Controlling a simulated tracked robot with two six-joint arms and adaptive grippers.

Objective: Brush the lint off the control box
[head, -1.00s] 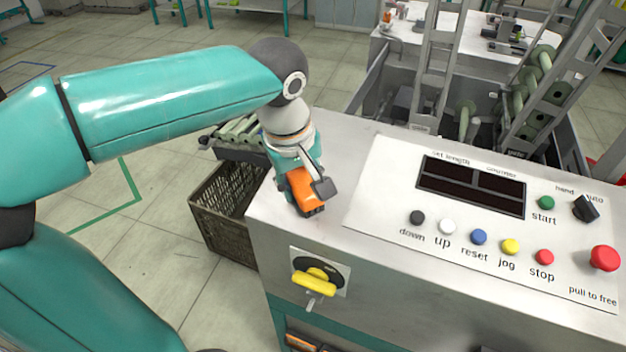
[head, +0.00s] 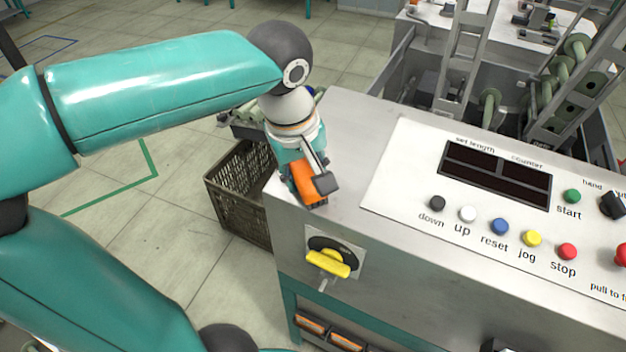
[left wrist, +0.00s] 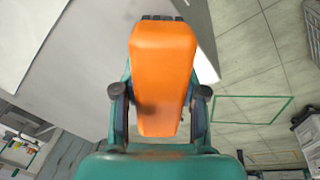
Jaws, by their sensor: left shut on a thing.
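The control box (head: 345,135) is a pale metal cabinet with a white button panel (head: 480,205) on its top. My left gripper (head: 312,178) is over the left end of the top, near the edge, left of the panel. It is shut on an orange brush (head: 308,187), whose dark lower end is at or close to the surface; contact cannot be told. In the left wrist view the brush (left wrist: 163,75) sits between both fingers. I cannot make out lint. A small white patch (head: 277,188) shows at the left edge beside the brush. My right gripper is not in view.
A yellow-handled switch (head: 328,262) sticks out of the box's front. Coloured buttons and a red knob (head: 621,255) stand up on the panel. A brown crate (head: 238,190) stands on the floor to the left. Metal frames with rollers rise behind.

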